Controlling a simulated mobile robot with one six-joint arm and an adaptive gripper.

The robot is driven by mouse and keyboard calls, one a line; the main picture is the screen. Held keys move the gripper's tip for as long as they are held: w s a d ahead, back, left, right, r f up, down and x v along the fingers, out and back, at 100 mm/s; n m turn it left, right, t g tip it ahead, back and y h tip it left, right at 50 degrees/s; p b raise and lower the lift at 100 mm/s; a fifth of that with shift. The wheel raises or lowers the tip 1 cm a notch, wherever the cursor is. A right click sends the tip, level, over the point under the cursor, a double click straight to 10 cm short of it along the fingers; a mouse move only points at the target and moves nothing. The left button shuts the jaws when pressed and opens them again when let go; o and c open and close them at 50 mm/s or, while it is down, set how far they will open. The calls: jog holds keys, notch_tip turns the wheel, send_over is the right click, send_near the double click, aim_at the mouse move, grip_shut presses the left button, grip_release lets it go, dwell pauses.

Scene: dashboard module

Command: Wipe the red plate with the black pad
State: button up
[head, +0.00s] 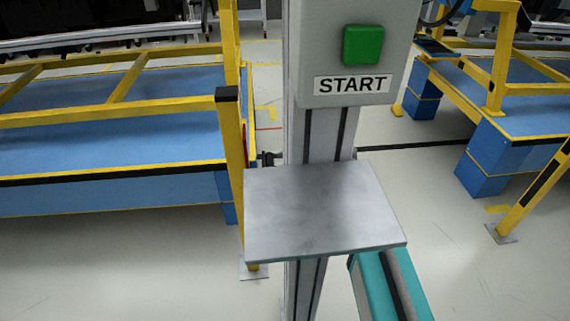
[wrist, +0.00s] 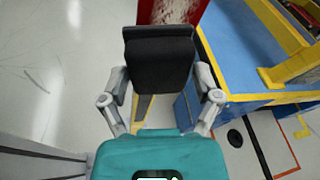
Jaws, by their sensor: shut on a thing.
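The black pad (wrist: 158,62) is held upright between the fingers of my gripper (wrist: 162,80) in the wrist view. My gripper is shut on it, one finger at each side. The red plate (wrist: 178,11) shows at the top edge of the wrist view, just beyond the pad. It bears a whitish, speckled smear. The pad overlaps its lower part in the picture, and its upper part is out of view. I cannot tell whether pad and plate touch. Neither pad nor gripper shows in the head view.
A grey post carries a box with a green START button (head: 363,45) and a bare metal shelf (head: 322,212). Blue platforms with yellow rails stand left (head: 120,130) and right (head: 530,95). The wrist view shows a blue, yellow-edged platform (wrist: 240,50) at right. Open floor lies left.

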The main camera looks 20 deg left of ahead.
jog(key=shift+s+a, duration=0.4)
jog(key=shift+a, duration=0.35)
jog(key=shift+s+a, duration=0.45)
jog(key=shift+a, duration=0.35)
dwell(0.8)
jog(key=shift+w, duration=0.15)
jog(key=w+a, duration=0.1)
jog(key=w, duration=0.2)
jog(key=shift+w+a, duration=0.15)
jog(key=shift+a, duration=0.25)
jog(key=shift+r, duration=0.15)
dwell(0.3)
jog(key=shift+a+r+p, duration=0.15)
jog(key=shift+r+p, duration=0.55)
jog(key=shift+p, duration=0.15)
jog(key=shift+s, duration=0.2)
